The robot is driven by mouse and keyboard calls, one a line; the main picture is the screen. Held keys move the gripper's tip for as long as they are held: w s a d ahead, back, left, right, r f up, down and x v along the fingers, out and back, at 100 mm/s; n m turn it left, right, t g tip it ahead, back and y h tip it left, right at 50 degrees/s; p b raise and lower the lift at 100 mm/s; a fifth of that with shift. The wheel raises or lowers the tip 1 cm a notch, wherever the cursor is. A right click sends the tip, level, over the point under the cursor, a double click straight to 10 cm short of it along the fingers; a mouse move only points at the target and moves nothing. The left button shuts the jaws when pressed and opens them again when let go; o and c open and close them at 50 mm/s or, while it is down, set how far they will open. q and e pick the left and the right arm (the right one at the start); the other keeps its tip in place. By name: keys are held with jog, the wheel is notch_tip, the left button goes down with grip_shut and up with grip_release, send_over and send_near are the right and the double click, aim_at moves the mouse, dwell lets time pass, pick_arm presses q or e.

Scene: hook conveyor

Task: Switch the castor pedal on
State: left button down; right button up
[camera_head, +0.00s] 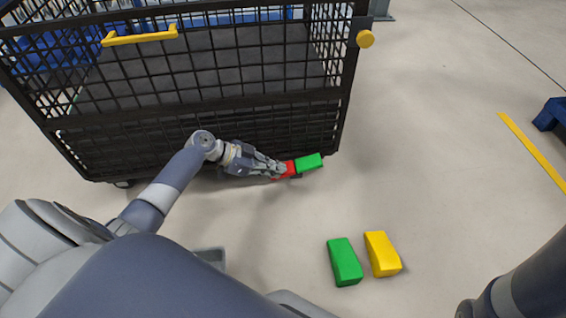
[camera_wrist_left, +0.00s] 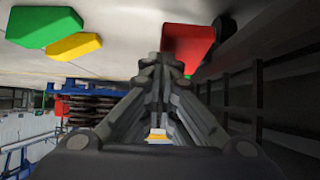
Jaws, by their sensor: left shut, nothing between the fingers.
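The castor pedal shows at the cart's lower right corner in the head view, with a red part (camera_head: 291,168) and a green part (camera_head: 309,162). My left gripper (camera_head: 282,170) is shut and empty, with its fingertips at the red part. In the left wrist view the fingertips (camera_wrist_left: 163,62) are close together just below the red part (camera_wrist_left: 190,43). I cannot tell whether they touch it. My right gripper is not in view.
The black mesh cart (camera_head: 200,140) with a yellow handle (camera_head: 140,37) stands beside my left gripper. A green block (camera_head: 345,262) and a yellow block (camera_head: 382,254) lie on the floor nearer me. The floor right of the cart is largely clear.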

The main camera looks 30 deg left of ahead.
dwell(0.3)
pick_arm(q)
jog(key=v, duration=1.2)
